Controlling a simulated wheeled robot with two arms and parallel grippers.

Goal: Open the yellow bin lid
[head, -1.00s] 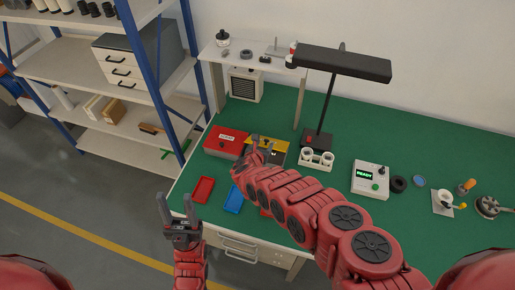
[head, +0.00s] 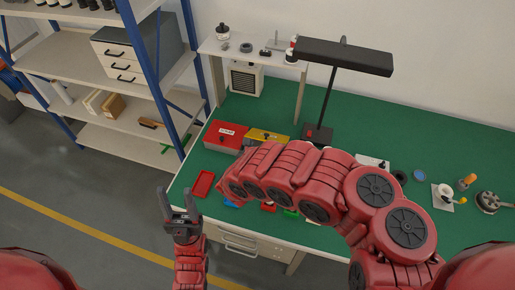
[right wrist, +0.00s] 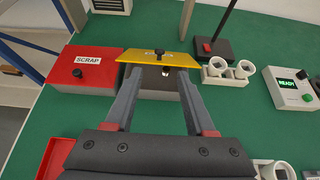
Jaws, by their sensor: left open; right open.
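The yellow bin lid (head: 268,136) is on the green bench, right of the red SCRAP bin. In the right wrist view the lid (right wrist: 160,59) is a flat yellow panel with a black knob (right wrist: 160,52), above a grey bin body. I cannot tell whether the lid sits fully flat. My right gripper (right wrist: 160,76) is open, its fingers apart in front of the bin with nothing visibly held. In the head view my right arm hides this gripper and part of the bin. My left gripper (head: 177,191) is open and empty, off the bench's front left edge.
The red SCRAP bin (right wrist: 84,70) stands close at the left. A white holder with cups (right wrist: 226,72), a lamp (head: 343,57) and a READY tester (right wrist: 290,88) are to the right. A red tray (head: 203,183) lies near the front edge. A shelf rack (head: 140,60) stands left.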

